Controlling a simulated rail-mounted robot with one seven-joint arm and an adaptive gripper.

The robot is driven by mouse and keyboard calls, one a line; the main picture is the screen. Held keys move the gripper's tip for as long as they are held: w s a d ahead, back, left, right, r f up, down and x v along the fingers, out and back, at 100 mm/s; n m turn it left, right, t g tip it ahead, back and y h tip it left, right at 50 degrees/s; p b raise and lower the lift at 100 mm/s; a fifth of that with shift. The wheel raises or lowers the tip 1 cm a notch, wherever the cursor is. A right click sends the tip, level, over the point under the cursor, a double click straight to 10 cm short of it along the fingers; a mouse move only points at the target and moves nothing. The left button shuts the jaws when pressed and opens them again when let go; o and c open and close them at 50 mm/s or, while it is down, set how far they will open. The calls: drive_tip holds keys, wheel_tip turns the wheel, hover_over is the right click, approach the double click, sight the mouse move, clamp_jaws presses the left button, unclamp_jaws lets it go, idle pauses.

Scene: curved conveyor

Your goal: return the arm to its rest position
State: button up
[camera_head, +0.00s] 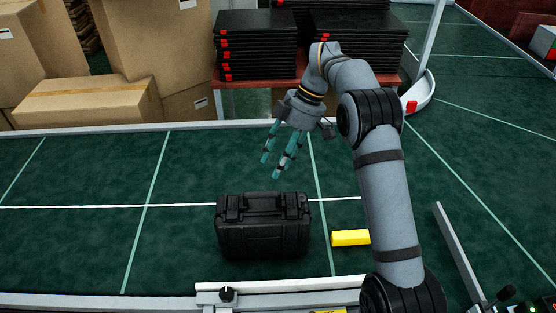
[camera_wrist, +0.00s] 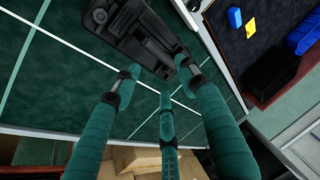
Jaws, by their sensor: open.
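My arm reaches up from the lower right and bends over the green conveyor in the head view. My gripper (camera_head: 278,158) hangs from it with its teal fingers spread, open and empty. It is above and behind a black hard case (camera_head: 263,226) that stands on the belt, apart from it. In the wrist view my gripper (camera_wrist: 160,95) shows several teal fingers spread wide with nothing between them. The black case (camera_wrist: 135,35) lies beyond the fingertips at the top of that view.
The green conveyor belt (camera_head: 80,230) has free room left of the case. A yellow block (camera_head: 350,237) lies right of it. Cardboard boxes (camera_head: 85,100) and stacked black cases (camera_head: 257,45) stand behind the far rail. A metal rail (camera_head: 270,297) runs along the front.

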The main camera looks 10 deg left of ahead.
sight(261, 192)
drive_tip(key=shift+f, duration=0.1)
idle(0.4)
drive_tip(key=p+x, duration=0.1)
drive_tip(key=x, duration=1)
drive_tip(key=shift+a+f, duration=0.15)
drive_tip(key=shift+a, duration=0.15)
drive_tip(key=shift+d+r, duration=0.1)
drive_tip(key=shift+r, duration=0.55)
drive_tip(key=shift+s+f, duration=0.1)
